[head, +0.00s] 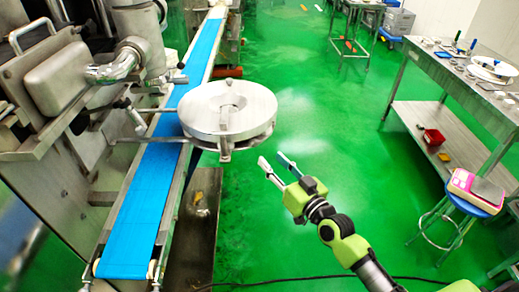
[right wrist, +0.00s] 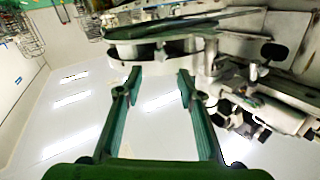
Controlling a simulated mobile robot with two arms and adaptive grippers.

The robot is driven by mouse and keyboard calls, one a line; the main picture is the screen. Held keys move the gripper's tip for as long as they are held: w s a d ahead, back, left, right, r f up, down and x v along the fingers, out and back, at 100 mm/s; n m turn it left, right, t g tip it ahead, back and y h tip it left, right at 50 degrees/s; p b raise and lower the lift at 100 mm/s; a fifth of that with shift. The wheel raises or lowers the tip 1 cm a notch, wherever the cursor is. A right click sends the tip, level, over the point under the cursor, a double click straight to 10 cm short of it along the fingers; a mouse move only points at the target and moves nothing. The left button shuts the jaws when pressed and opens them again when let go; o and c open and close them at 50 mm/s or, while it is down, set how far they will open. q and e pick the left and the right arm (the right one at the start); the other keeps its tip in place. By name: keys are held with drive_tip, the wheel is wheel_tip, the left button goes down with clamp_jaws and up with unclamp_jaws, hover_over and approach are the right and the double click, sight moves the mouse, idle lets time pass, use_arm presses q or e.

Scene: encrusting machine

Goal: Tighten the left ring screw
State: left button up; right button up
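A round silver metal ring assembly (head: 228,108) sits over the blue conveyor belt, held by rods from the machine. A rod with a dark knob (head: 122,103) shows at its left; I cannot tell for sure which part is the left ring screw. My right gripper (head: 273,160) is open and empty, to the lower right of the ring and apart from it in the head view. In the right wrist view, its two fingers (right wrist: 160,72) stand apart, with the ring's edge (right wrist: 160,30) beyond their tips. My left gripper is not in view.
The blue conveyor belt (head: 140,215) runs under the ring beside the steel machine (head: 75,80). A steel table (head: 470,75) and a blue stool with a pink and white scale (head: 474,188) stand at the right. The green floor (head: 300,110) between is clear.

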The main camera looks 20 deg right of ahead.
sight(256, 144)
drive_tip(key=b+x, duration=0.2)
drive_tip(key=x, duration=0.6)
drive_tip(key=shift+w+a, duration=0.1)
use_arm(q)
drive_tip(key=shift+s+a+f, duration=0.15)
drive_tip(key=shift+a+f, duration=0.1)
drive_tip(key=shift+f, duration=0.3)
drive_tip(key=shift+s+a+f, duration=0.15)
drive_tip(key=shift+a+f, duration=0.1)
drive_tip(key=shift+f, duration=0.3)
use_arm(e)
clamp_jaws()
